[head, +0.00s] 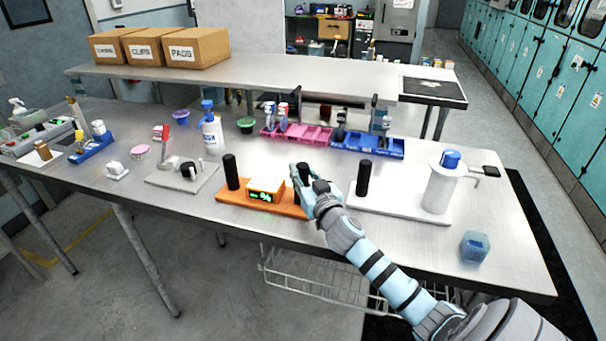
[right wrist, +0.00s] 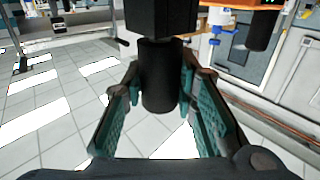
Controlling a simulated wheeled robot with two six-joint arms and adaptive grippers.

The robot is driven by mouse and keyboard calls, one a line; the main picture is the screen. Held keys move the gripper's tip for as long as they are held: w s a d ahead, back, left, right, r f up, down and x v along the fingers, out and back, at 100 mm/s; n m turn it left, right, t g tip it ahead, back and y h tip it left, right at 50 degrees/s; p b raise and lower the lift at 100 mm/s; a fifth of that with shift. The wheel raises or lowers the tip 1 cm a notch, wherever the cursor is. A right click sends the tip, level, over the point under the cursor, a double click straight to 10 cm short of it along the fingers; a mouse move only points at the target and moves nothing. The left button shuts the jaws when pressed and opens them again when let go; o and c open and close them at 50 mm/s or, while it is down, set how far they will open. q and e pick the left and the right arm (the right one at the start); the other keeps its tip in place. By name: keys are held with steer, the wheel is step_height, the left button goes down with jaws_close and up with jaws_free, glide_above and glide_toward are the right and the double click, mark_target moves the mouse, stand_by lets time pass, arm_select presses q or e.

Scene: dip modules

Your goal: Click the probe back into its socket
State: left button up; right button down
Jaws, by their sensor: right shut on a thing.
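My right gripper (head: 303,177) is at the right end of the orange base (head: 232,197) and is shut on a black probe. In the right wrist view the black cylindrical probe (right wrist: 158,78) is between the teal finger pads, with a wider black block (right wrist: 160,14) at its upper end in the picture. The orange base carries a small display unit (head: 264,191) with green digits and an upright black post (head: 232,172) on its left. The gripper hides the right end of the base, and I cannot make out the socket. My left gripper is out of view.
Right of the gripper, a white board (head: 400,207) bears a black post (head: 363,178) and a white canister (head: 440,185). A blue translucent block (head: 474,246) is near the front edge. A grey plate (head: 205,180) is to the left; pink trays (head: 300,134) and blue trays (head: 375,146) are behind.

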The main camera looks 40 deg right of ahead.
steer(key=shift+f, duration=0.1)
steer(key=c, duration=0.6)
jaws_free()
steer(key=shift+c, duration=0.2)
step_height(320, 180, up, 9)
steer(key=p, duration=0.8)
